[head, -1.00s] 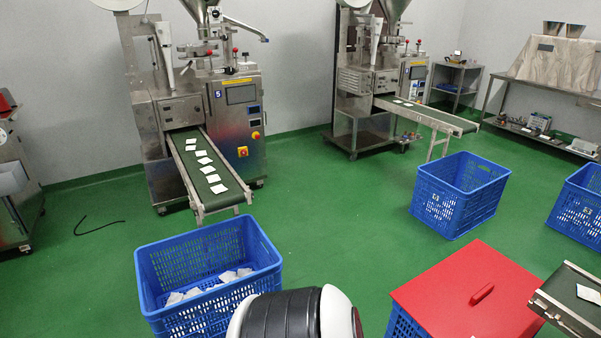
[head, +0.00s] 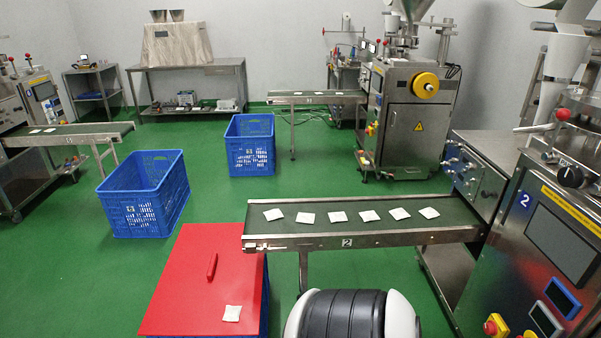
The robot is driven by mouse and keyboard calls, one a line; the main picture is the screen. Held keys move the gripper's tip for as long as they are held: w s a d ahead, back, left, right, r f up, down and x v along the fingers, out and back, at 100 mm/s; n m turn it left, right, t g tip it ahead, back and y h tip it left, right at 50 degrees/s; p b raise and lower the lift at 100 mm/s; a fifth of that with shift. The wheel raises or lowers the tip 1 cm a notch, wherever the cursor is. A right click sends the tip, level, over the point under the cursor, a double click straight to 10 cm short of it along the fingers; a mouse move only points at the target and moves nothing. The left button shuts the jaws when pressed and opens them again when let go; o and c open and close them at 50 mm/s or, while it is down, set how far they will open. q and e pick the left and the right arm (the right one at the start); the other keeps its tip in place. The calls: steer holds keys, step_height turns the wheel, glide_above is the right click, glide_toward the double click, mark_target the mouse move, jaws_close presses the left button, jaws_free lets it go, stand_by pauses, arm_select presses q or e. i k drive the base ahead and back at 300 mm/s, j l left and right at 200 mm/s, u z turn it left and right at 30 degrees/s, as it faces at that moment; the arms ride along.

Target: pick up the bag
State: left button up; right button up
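A small white bag (head: 232,313) lies flat on the red lid (head: 185,275) of a blue crate, near the lid's front right corner. Several more white bags (head: 337,216) lie in a row on the green belt of the number 2 conveyor (head: 346,242), just right of and behind the lid. I cannot tell from the view which bag the task means. Neither of my grippers shows; only a black and white part of my own body is at the bottom edge.
A packing machine (head: 540,240) with a screen and buttons stands at the right, joined to the conveyor. Open blue crates (head: 146,205) and (head: 250,146) stand on the floor behind. A steel table (head: 190,75) is at the back wall. Green floor (head: 80,275) is clear at the left.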

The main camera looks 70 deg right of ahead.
mark_target(232, 313)
steer(key=z, duration=1.75)
